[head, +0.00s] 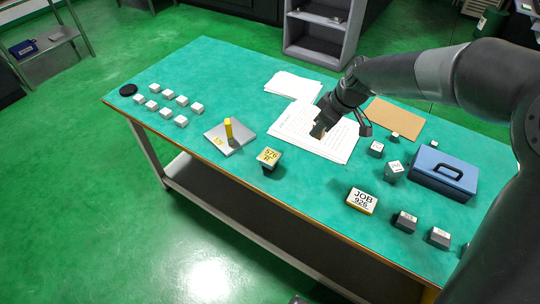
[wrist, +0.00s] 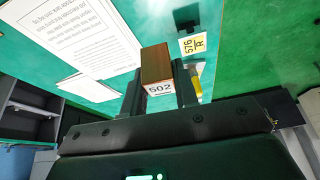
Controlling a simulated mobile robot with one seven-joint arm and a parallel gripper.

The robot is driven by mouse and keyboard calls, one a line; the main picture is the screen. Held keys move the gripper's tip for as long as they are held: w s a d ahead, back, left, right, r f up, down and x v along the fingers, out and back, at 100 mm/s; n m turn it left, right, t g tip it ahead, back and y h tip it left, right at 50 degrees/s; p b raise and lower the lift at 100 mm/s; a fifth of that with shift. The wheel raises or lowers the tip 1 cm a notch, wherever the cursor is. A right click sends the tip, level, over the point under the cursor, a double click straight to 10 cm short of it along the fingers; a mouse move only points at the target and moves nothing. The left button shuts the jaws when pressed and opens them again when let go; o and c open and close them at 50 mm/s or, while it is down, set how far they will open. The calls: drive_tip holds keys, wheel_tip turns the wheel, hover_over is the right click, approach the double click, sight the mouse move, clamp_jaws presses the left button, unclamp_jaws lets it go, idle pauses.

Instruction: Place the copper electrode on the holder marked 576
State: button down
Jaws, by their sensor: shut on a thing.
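My gripper (head: 322,126) is above the papers on the green bench. In the wrist view it is shut on a copper-brown block (wrist: 157,63) with a white label reading 502, between the two fingers. In the head view the block is a small brownish piece (head: 317,131) at the fingertips. The holder marked 576 (head: 268,157), with a yellow label also bearing a letter R, stands on the bench to the left and nearer the front edge. Its label shows in the wrist view (wrist: 192,45), right of the block. The block is apart from the holder.
Left of the holder, a metal plate (head: 243,143) bears a yellow upright post (head: 229,129). Several white cubes (head: 168,95) stand farther left. A JOB 926 block (head: 362,200), dark blocks (head: 405,221) and a blue box (head: 443,172) stand right.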

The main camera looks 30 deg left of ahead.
drive_tip(key=s+a, duration=0.3)
hover_over(265, 153)
drive_tip(key=d, duration=0.2)
drive_tip(key=shift+n, duration=0.4)
wheel_tip(265, 153, down, 7)
drive_tip(key=shift+s+r, duration=0.1)
drive_tip(key=shift+a+f, duration=0.1)
drive_tip(key=shift+f, duration=1.95)
drive_tip(key=shift+f, duration=0.15)
drive_tip(key=c, duration=1.1)
unclamp_jaws()
drive_tip(key=v, duration=1.2)
